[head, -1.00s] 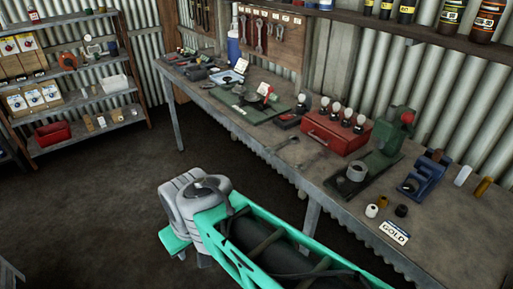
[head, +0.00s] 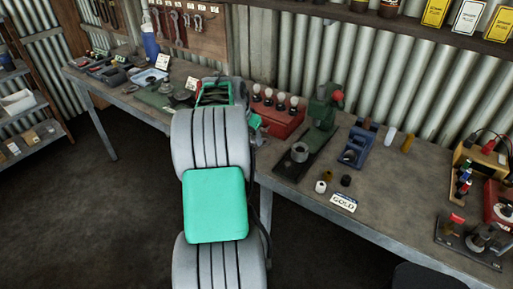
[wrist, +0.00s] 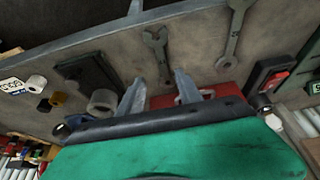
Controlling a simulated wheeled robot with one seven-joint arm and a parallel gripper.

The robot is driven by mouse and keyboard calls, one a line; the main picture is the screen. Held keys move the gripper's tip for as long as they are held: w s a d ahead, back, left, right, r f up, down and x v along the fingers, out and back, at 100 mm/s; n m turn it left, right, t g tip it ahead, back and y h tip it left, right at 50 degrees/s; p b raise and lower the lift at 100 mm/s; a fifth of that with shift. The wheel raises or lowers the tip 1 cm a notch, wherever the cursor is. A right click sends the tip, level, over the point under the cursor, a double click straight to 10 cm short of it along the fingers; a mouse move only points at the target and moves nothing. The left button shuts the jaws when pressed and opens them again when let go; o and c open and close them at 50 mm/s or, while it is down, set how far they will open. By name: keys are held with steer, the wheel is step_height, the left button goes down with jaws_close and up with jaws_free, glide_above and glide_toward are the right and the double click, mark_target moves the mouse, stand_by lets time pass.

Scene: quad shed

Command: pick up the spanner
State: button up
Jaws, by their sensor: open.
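In the wrist view, a grey open-ended spanner (wrist: 158,52) lies on the workbench top (wrist: 95,45). A second, longer grey spanner (wrist: 235,35) lies to its right in that view. My gripper (wrist: 160,91) is open and empty. Its two fingers point toward the bench, with the nearer spanner's open-jawed end just beyond the gap between them. In the head view, my arm hides this part of the bench, both loose spanners and the fingertips.
A red toolbox (head: 278,117) with several bulb-like knobs stands behind. Several spanners (head: 185,22) hang on a wall board. The floor in front is clear.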

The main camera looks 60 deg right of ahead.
mark_target(256, 149)
steer(key=p+x, duration=0.2)
steer(key=x, duration=0.4)
steer(key=shift+w+d+f, duration=0.15)
steer(key=shift+w+d, duration=0.05)
steer(key=shift+d, duration=0.05)
steer(key=shift+f, duration=0.3)
steer(key=shift+f, duration=0.1)
steer(key=shift+c, duration=0.2)
jaws_close()
steer(key=shift+d, duration=0.1)
